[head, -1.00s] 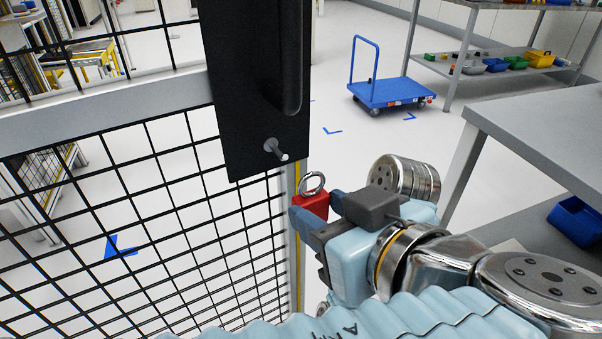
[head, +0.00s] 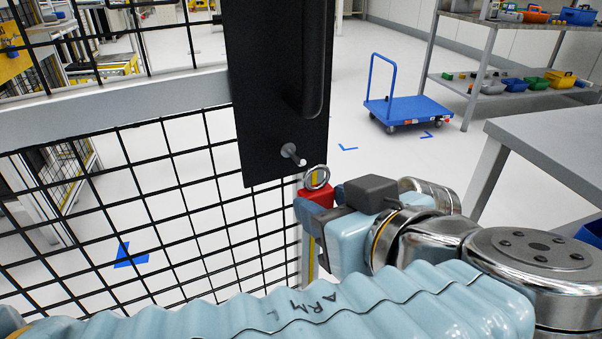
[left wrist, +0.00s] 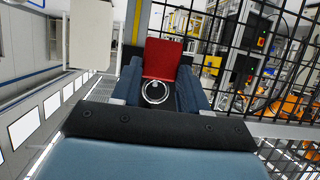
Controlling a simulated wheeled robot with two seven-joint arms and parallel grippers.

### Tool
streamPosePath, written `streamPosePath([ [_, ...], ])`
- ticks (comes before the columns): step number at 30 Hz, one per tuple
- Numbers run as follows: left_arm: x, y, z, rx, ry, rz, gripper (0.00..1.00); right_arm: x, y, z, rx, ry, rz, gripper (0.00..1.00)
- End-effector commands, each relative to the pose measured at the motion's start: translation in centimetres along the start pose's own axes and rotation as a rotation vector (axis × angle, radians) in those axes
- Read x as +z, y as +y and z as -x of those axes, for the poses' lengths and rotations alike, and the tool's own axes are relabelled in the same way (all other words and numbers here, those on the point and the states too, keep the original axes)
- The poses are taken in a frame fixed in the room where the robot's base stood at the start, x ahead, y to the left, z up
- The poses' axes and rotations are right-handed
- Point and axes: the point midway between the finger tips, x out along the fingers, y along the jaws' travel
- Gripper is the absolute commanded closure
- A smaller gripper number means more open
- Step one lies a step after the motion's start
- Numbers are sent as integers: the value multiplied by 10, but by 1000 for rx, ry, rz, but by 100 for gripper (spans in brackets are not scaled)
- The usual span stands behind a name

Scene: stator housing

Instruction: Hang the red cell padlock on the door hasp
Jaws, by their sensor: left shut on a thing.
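The red padlock (head: 317,193) has a silver ring-shaped shackle that stands up from its body. My left gripper (head: 318,205) is shut on the padlock's body, and the shackle is free above the fingers. In the left wrist view the red body (left wrist: 163,60) sits between the dark fingers. The hasp is a metal peg (head: 293,154) sticking out of the black door plate (head: 262,110). The padlock is just below and slightly right of the peg in the head view, apart from it. My right gripper is not in view.
A black mesh fence door (head: 150,220) with a grey rail (head: 110,95) fills the left. A grey table (head: 560,140) stands at the right. A blue trolley (head: 405,110) and a shelf with bins (head: 510,90) are farther back.

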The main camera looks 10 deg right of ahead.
Motion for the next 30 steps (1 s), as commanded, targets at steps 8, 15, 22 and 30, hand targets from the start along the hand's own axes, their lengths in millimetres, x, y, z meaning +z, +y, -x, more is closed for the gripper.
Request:
streamPosePath([
  [8,-6,0,-19,0,0,3,89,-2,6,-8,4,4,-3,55],
  [15,-12,-1,-35,0,0,3,89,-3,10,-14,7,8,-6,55],
  [22,-18,-1,-50,-1,0,3,89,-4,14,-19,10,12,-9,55],
  [30,-14,0,-58,0,0,2,89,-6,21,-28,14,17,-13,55],
])
